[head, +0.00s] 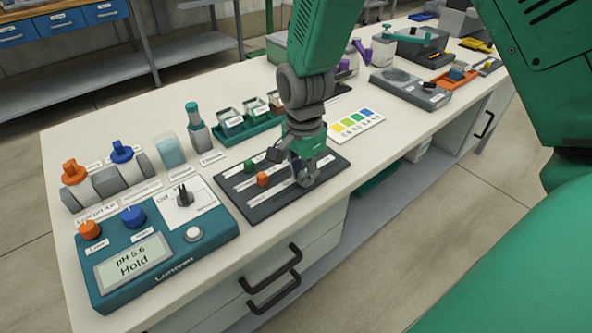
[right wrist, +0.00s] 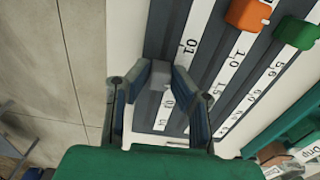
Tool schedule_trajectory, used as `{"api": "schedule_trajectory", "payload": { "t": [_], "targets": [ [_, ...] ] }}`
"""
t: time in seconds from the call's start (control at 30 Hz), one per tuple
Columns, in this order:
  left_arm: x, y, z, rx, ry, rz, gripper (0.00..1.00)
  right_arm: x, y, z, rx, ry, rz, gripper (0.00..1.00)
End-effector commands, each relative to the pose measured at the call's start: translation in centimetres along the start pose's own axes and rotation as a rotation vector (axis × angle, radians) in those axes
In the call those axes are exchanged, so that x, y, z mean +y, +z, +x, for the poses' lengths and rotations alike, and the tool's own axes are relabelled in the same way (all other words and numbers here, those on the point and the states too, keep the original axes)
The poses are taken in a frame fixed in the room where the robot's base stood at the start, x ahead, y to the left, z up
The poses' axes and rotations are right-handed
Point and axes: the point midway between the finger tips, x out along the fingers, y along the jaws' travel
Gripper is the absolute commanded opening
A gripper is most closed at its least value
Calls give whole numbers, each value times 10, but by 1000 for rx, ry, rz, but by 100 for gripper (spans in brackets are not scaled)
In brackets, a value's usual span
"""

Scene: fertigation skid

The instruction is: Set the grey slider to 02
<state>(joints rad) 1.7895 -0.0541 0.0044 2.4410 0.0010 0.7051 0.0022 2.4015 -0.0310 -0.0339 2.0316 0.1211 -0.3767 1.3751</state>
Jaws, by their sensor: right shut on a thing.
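The dark slider panel (head: 237,200) lies on the white bench with its light label strips. My right gripper (head: 308,172) is down over the panel's near right part. In the right wrist view the right gripper (right wrist: 161,76) is shut on the grey slider (right wrist: 158,102), a small block on the outermost strip. A mark that looks like 01 shows further up that strip; the marks near the slider are too blurred to read. In the head view the arm and fingers mostly hide the grey slider. My left gripper is not in view.
An orange slider (head: 262,179) and a green slider (head: 249,165) stand on the neighbouring strips. A teal pH controller (head: 150,262) with knobs sits left of the panel. A colour chart card (head: 355,124) lies behind to the right. The bench's front edge is close to the gripper.

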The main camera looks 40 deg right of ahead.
Motion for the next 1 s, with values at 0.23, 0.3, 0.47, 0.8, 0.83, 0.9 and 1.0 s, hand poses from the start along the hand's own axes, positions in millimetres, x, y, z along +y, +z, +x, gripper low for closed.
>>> {"api": "schedule_trajectory", "payload": {
  "t": [0.23, 0.3, 0.47, 0.8, 0.83, 0.9, 1.0],
  "targets": [
    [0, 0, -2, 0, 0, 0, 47, -1, -8, -1, -2, -10, 1, 0],
    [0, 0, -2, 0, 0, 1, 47, -2, -8, -1, -2, -10, 1, 25],
    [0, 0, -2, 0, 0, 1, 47, -2, -6, -2, 0, -9, 0, 38],
    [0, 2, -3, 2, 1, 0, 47, -2, -6, -14, 1, -10, 1, 38],
    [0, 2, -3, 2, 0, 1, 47, -2, -7, -19, 1, -11, 1, 38],
    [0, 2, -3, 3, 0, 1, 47, -2, -8, -32, 0, -13, 1, 38],
    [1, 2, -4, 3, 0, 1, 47, -2, -9, -54, -2, -13, 1, 38]
  ]
}}
